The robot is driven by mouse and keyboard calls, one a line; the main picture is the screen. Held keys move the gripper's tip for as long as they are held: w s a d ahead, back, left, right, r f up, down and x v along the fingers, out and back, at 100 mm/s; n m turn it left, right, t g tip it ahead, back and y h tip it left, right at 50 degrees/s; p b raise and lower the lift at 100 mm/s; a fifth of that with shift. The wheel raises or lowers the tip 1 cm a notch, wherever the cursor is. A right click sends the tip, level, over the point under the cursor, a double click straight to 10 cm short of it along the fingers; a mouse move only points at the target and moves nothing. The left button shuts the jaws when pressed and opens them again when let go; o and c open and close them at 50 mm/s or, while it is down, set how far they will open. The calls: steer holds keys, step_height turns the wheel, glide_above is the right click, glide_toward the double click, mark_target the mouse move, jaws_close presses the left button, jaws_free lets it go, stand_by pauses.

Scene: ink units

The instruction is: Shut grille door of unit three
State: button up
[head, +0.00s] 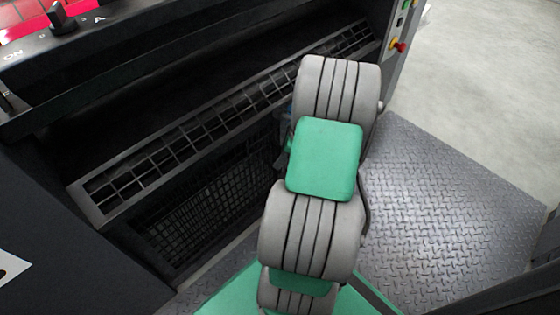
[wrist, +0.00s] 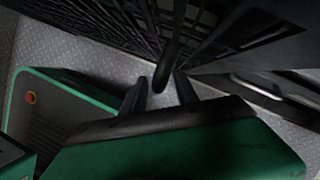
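The unit's grille door (head: 225,122) shows in the head view as a long dark frame with a grid of bars, running from lower left to upper right below a dark opening. How far it stands open is hard to tell. In the wrist view, dark grille bars (wrist: 115,22) fill the top. A dark rounded bar (wrist: 172,40), perhaps its handle, comes down toward my gripper (wrist: 161,82). The two fingers stand apart, with the bar's end between or just beyond their tips. Contact is not clear. In the head view my arm hides my gripper.
A finer dark mesh (head: 205,220) lies below the grid. A control strip with a red knob (head: 399,46) is at the upper right. The tread-plate step (head: 455,220) to the right is clear. A dark panel (head: 60,235) stands at the left.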

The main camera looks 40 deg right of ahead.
steer(key=shift+f, duration=0.2)
jaws_close()
stand_by(1.3)
